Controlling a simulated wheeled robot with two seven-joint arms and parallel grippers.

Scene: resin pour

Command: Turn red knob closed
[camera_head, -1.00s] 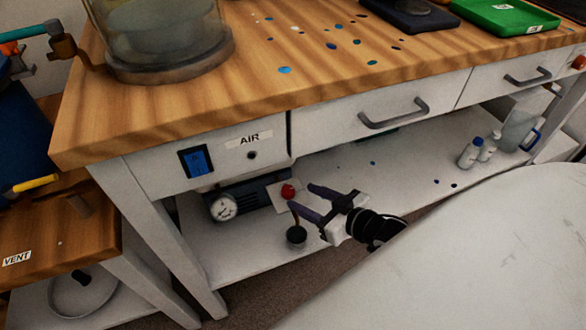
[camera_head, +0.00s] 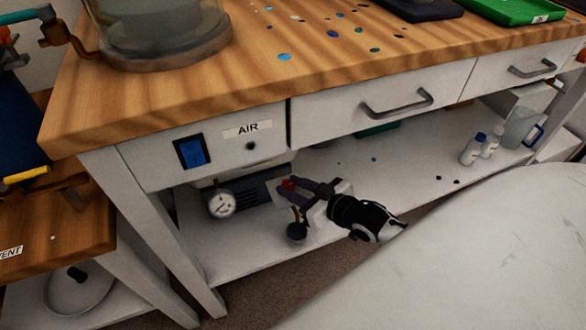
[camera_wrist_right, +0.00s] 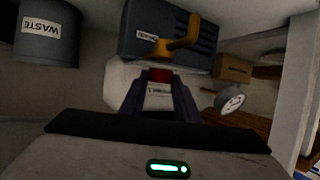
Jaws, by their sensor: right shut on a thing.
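The red knob (camera_head: 289,184) sits low under the bench, on the front of a unit on the lower shelf, right of a round gauge (camera_head: 221,203). My right gripper (camera_head: 298,186) reaches in from the right and is shut on the red knob. In the right wrist view the red knob (camera_wrist_right: 159,75) shows between the two dark fingers (camera_wrist_right: 159,90), with a pale labelled plate by it. The fingers hide part of the knob, and its turned position cannot be told. My left gripper is not in view.
The workbench (camera_head: 160,110) overhangs the shelf, with an AIR panel and blue switch (camera_head: 193,151) above the knob. A small dark round part (camera_head: 296,231) hangs below my fingers. Bottles (camera_head: 472,150) stand farther right. The wrist view shows a WASTE bin (camera_wrist_right: 46,35).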

